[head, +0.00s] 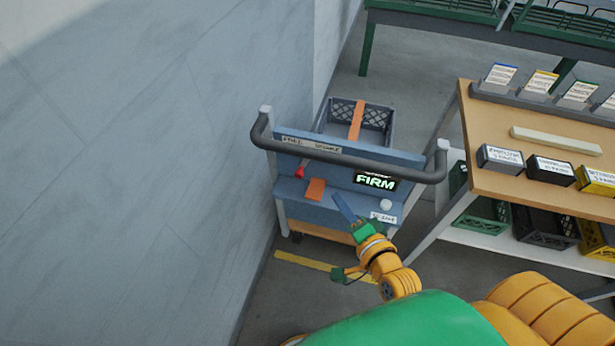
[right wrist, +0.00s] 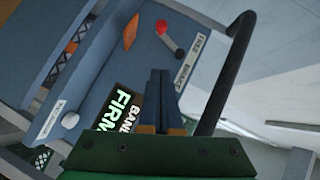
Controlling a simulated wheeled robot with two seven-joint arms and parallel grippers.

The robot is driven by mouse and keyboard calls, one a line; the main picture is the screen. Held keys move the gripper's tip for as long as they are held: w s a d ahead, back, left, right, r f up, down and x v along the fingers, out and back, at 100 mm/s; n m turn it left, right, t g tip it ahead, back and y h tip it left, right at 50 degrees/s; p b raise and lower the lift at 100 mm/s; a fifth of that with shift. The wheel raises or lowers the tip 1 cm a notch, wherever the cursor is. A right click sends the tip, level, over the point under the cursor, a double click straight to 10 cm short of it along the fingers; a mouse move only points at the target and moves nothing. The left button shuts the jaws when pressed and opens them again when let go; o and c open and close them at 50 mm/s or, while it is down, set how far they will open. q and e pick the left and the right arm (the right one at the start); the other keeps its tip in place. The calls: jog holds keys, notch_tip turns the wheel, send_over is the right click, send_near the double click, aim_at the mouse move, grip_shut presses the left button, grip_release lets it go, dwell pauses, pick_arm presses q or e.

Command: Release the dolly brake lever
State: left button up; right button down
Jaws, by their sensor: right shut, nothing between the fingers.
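The dolly (head: 360,158) stands beside the grey wall with a blue panel and a dark push handle. The brake lever (head: 299,172) has a red knob and sits at the left of the panel. In the right wrist view the lever (right wrist: 173,40) shows a short dark arm beside a white label strip (right wrist: 192,60). My right gripper (head: 339,200) is shut and empty over the panel's front, right of the lever and apart from it. Its closed fingers (right wrist: 160,74) point toward the panel in the wrist view. My left gripper is not in view.
The black handle bar (head: 340,158) spans above the panel. An orange tab (head: 316,189), a display reading FIRM (head: 375,181) and a white knob (head: 386,204) are close by. A wooden-topped table (head: 500,130) stands at the right, and the wall (head: 240,150) bounds the left.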

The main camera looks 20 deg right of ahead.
send_near(303, 169)
jog(key=w+d, duration=0.2)
jog(key=shift+w+d+b, duration=0.15)
jog(key=shift+w+b, duration=0.25)
jog(key=shift+w+a+f, duration=0.25)
jog(key=shift+w+a, duration=0.05)
jog(key=shift+a, duration=0.15)
jog(key=shift+w+a+f, duration=0.25)
jog(key=shift+w+a, duration=0.05)
jog(key=shift+a, duration=0.15)
jog(key=shift+w+a+f, duration=0.1)
jog(key=shift+w+a, duration=0.15)
jog(key=shift+a, duration=0.15)
